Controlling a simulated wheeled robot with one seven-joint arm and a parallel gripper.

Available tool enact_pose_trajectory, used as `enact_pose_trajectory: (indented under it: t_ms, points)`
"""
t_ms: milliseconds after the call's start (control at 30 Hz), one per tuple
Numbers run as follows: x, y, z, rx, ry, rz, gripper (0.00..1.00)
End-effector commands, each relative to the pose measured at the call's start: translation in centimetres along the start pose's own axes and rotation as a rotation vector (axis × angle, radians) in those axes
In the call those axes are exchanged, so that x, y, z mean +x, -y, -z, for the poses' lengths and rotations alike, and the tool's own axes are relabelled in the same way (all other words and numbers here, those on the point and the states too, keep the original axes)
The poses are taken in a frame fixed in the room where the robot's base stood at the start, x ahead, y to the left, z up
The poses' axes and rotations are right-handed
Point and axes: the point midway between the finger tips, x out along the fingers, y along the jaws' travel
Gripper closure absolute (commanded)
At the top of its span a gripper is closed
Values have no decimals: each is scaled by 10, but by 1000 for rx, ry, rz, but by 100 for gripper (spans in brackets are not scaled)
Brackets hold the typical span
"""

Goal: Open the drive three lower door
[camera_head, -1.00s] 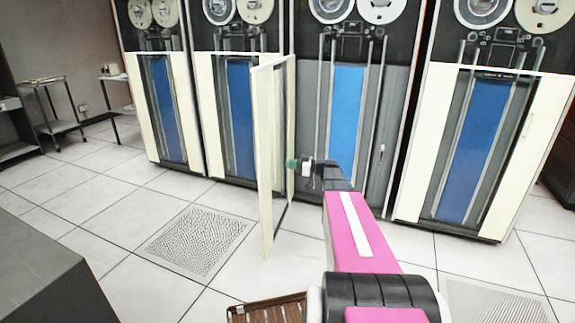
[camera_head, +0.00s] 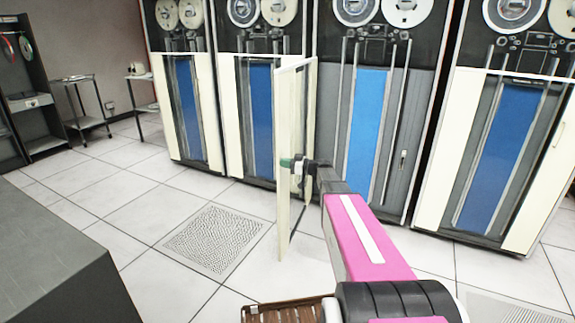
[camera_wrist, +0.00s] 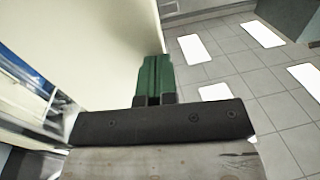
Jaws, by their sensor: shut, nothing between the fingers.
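The drive three lower door (camera_head: 284,215) is a tall cream panel swung wide open, sticking out from the left side of the third drive (camera_head: 372,130). The drive's blue and grey lower front is exposed. My gripper (camera_head: 287,162) is shut and empty, with green fingertips, at mid-height against or very near the door's inner side, towards its free edge. In the wrist view, the green fingers (camera_wrist: 154,78) are together, and the cream door (camera_wrist: 95,50) fills the upper left beside them. I cannot tell whether they touch it.
Other tape drives stand left (camera_head: 262,110) and right (camera_head: 505,140). A grey box-like surface (camera_head: 60,265) is at the near left, and a brown slatted item (camera_head: 290,310) is at the bottom. Open tiled floor (camera_head: 140,215) lies left of the door.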

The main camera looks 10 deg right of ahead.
Motion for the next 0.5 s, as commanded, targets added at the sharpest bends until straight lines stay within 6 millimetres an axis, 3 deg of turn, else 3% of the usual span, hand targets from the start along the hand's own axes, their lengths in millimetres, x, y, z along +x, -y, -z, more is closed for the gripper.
enact_pose_trajectory:
  t_ms: [267,500]
  points:
    - [7,-1,0,0,0,1,100]
    - [62,-2,-1,-1,0,4,100]
